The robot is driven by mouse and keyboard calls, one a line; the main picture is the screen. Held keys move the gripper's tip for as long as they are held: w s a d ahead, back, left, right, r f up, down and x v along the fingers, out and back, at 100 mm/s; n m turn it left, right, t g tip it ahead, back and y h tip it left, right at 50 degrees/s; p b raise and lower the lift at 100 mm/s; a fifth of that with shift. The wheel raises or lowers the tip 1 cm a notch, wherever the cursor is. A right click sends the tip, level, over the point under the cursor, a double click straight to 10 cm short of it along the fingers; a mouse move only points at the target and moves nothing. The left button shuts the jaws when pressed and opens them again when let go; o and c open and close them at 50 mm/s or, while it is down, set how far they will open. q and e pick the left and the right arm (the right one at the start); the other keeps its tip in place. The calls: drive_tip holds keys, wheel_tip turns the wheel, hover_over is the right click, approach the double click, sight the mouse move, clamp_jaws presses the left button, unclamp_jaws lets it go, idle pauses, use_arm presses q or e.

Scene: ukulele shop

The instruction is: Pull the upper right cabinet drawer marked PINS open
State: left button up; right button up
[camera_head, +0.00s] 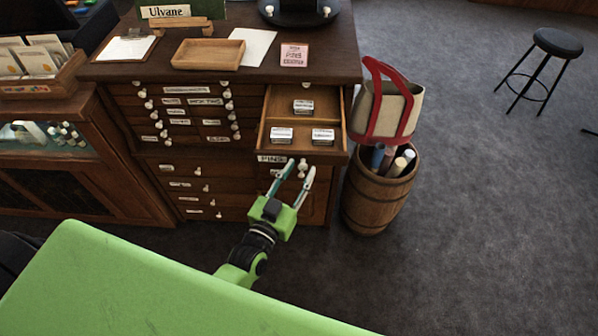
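The upper right cabinet drawer marked PINS (272,158) is pulled out of the dark wooden cabinet (225,75). Its inside shows, with a divider and three small labelled tins: one at the back (303,107) and two in front (282,135) (322,136). My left gripper (301,166) is in front of the drawer's face, just right of the PINS label. Its two fingers are apart, with a pale round knob (303,162) showing between the tips. I cannot tell whether a finger touches the knob. My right gripper is not in view.
A barrel (374,198) with rolled items and a red-trimmed bag (388,110) stand close to the drawer's right. A wooden tray (208,54), clipboard (126,46) and pink card (294,55) lie on top. A stool (550,60) stands far right on open carpet.

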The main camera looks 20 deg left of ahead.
use_arm(q)
drive_tip(key=s+a, duration=0.1)
drive_tip(key=s, duration=1)
drive_tip(key=shift+s, duration=0.35)
drive_tip(key=shift+a+f, duration=0.1)
drive_tip(key=s+f+g+b, duration=0.1)
drive_tip(key=s+f+g, duration=0.2)
drive_tip(key=f, duration=0.8)
drive_tip(key=s+f+m+g+b, duration=0.1)
drive_tip(key=s+f+g, duration=0.25)
drive_tip(key=f, duration=0.85)
drive_tip(key=s+f+g+b, duration=0.15)
drive_tip(key=s+f, duration=0.25)
drive_tip(key=f, duration=0.7)
drive_tip(key=s+a+f+g+y+b, duration=0.1)
drive_tip(key=s+a+f+g, duration=0.2)
drive_tip(key=s+f, duration=0.6)
drive_tip(key=s+a+f+g+b, duration=0.1)
drive_tip(key=s+a+f+g, duration=0.2)
drive_tip(key=s+f+g, duration=0.3)
drive_tip(key=s+f, duration=0.3)
drive_tip(key=s, duration=0.3)
drive_tip(key=shift+s+y, duration=0.4)
